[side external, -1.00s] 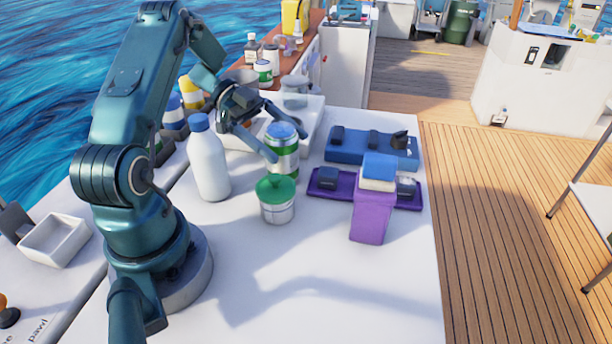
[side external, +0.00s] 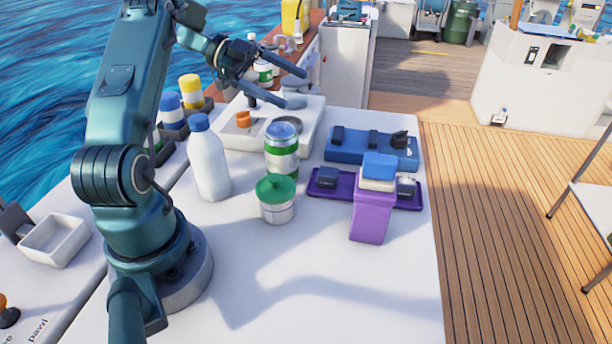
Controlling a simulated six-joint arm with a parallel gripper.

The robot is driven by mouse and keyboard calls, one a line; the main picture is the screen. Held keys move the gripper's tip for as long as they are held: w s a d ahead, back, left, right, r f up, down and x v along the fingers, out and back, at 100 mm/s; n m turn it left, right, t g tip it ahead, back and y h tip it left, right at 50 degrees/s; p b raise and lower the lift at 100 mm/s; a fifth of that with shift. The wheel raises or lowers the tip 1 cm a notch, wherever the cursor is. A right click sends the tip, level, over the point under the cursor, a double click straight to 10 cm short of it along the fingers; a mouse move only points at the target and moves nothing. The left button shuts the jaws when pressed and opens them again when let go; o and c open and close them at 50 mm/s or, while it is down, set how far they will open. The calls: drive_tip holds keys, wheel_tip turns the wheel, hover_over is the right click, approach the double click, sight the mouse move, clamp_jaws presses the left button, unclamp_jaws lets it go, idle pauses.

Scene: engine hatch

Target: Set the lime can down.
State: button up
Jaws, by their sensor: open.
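The lime can (side external: 282,155), silver with green bands and a grey top, stands upright on the white table top (side external: 330,265). It is just behind a small tub with a green lid (side external: 275,200), which hides part of its base. My gripper (side external: 296,88) is open and empty. It is raised above and behind the can, clear of it, with its two fingers pointing right.
A white bottle (side external: 209,165) stands left of the can. Right of it are a blue tray (side external: 345,155), a purple tray (side external: 325,190) and a purple container (side external: 371,218). A white bin (side external: 240,137) lies behind. The table front is clear.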

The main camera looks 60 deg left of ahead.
drive_tip(key=w+d+r+n+t+y, duration=0.3)
drive_tip(key=w+r+n+t+y, duration=0.15)
drive_tip(key=r+y, duration=0.35)
drive_tip(key=w+d+r+n+t+y, duration=0.2)
drive_tip(key=w+r+n+t+y, duration=0.3)
drive_tip(key=r, duration=0.6)
drive_tip(key=s+d+f+n+g, duration=0.1)
drive_tip(key=s+d+f+g, duration=0.3)
drive_tip(key=s, duration=0.4)
drive_tip(key=s+d+f+n+g+h, duration=0.1)
drive_tip(key=s+d+f+n+g, duration=0.1)
drive_tip(key=s+d+f+g, duration=0.2)
drive_tip(key=s+d+f+n+g+h, duration=0.1)
drive_tip(key=s+d+f+g, duration=0.3)
drive_tip(key=s+d+f, duration=0.3)
drive_tip(key=s+f, duration=0.3)
drive_tip(key=s, duration=0.3)
